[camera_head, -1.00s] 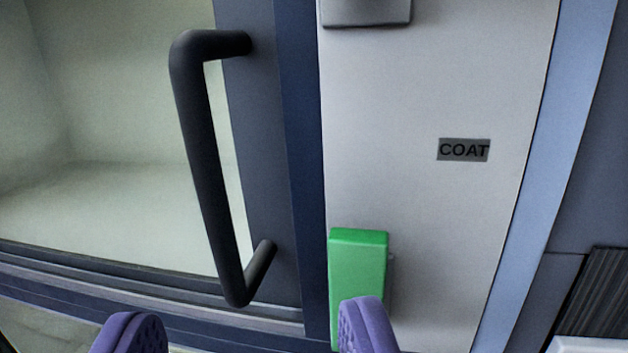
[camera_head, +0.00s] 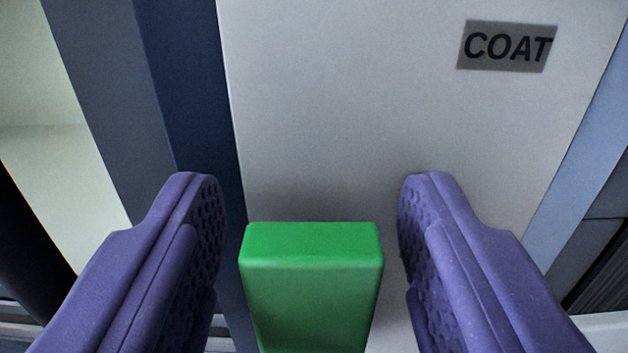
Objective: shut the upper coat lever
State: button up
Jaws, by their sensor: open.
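The green lever (camera_head: 312,290) stands out from the pale panel at the bottom middle of the view. Its top end shows, and its lower part runs out of the frame. My gripper (camera_head: 310,190) is open, with one purple finger on each side of the lever. The label COAT (camera_head: 507,46) is on the panel, above and to the right of the lever.
A dark blue frame strip (camera_head: 195,90) borders the pale panel (camera_head: 340,110) on the left. Part of a dark handle (camera_head: 25,250) shows at the left edge, beside the left finger. A light blue strip (camera_head: 580,180) runs along the right side.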

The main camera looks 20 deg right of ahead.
grip_shut()
jog(key=shift+d+f+b, duration=0.1)
jog(key=shift+d+b, duration=0.05)
jog(key=shift+b, duration=0.5)
jog(key=m+b, duration=0.1)
jog(key=b, duration=0.1)
jog(key=d+m+b, duration=0.1)
jog(key=m+b, duration=0.1)
jog(key=b, duration=0.1)
jog(key=s+d+f+m+b, duration=0.1)
jog(key=b, duration=0.2)
jog(key=shift+m, duration=0.4)
jog(key=shift+s+d+f+m+b, duration=0.2)
jog(key=shift+d+f+m+b, duration=0.45)
jog(key=shift+m+b, duration=1.7)
jog(key=shift+s+d+f+m+b, duration=0.3)
jog(key=shift+f+m+b, duration=0.6)
jog(key=shift+m+b, duration=1.45)
jog(key=shift+s+d+f+m+b, duration=0.1)
jog(key=shift+d+f+m+b, duration=0.6)
jog(key=shift+m+b, duration=1.65)
jog(key=shift+a+f+n+b, duration=0.1)
jog(key=shift+a+n+b, duration=0.05)
jog(key=shift+n+b, duration=0.3)
